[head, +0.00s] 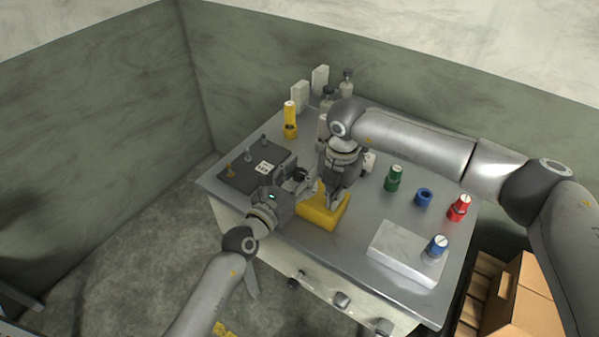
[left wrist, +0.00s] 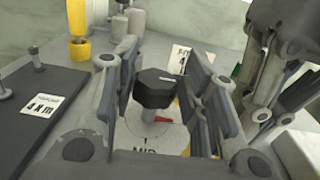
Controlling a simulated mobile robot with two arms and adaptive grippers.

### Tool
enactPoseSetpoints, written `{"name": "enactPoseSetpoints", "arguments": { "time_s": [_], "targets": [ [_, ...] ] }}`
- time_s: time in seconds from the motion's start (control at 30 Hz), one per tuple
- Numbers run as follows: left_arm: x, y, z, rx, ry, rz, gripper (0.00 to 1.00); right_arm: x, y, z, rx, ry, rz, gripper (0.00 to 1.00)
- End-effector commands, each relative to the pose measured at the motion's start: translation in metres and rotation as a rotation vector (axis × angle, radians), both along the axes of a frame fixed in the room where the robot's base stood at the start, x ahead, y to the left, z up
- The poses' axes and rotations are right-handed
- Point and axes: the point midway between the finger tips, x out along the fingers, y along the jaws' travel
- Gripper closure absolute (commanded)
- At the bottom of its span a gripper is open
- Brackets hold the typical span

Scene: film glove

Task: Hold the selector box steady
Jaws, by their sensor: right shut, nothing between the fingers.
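The yellow selector box (head: 316,216) sits near the front middle of the metal table. In the left wrist view its pale round dial plate (left wrist: 130,138) reads MID, with a black faceted knob (left wrist: 156,88) above it. My left gripper (head: 302,186) reaches in from the left over the box. Its fingers (left wrist: 160,95) are open, one on each side of the knob, with a visible gap on the right. My right gripper (head: 334,203) is shut and empty, pointing down at the box's top. Whether it touches the box I cannot tell. The arms hide part of the box.
A dark panel with small posts (head: 237,178) lies to the left. A yellow bottle (head: 290,120) stands behind. Green (head: 393,179), blue (head: 424,197) and red (head: 459,208) containers stand right. A white block (head: 400,256) is at front right. Cardboard boxes (head: 527,295) are beside the table.

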Motion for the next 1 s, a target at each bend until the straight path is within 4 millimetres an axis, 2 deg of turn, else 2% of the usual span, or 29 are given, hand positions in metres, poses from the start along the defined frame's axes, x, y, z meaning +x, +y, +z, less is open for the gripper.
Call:
{"name": "enactPoseSetpoints", "arguments": {
  "time_s": [0.03, 0.07, 0.47, 0.57, 1.0],
  "targets": [
    [0.0, 0.0, -0.001, 0.0, 0.0, 0.001, 0.49, -0.003, -0.001, -0.007, -0.006, 0.009, 0.0, 1.0],
    [0.0, 0.0, -0.001, 0.0, 0.0, 0.001, 0.46, -0.003, -0.001, -0.007, -0.006, 0.01, 0.0, 1.0],
    [-0.004, 0.004, -0.002, 0.001, 0.002, 0.004, 0.46, -0.004, -0.002, -0.007, -0.007, 0.012, 0.0, 1.0],
    [-0.014, 0.009, -0.003, 0.001, 0.003, 0.004, 0.46, -0.004, -0.002, -0.007, -0.007, 0.011, 0.0, 1.0],
    [-0.088, 0.046, -0.002, 0.003, 0.001, 0.001, 0.46, -0.004, -0.002, -0.007, -0.008, 0.013, 0.0, 1.0]
  ]
}}
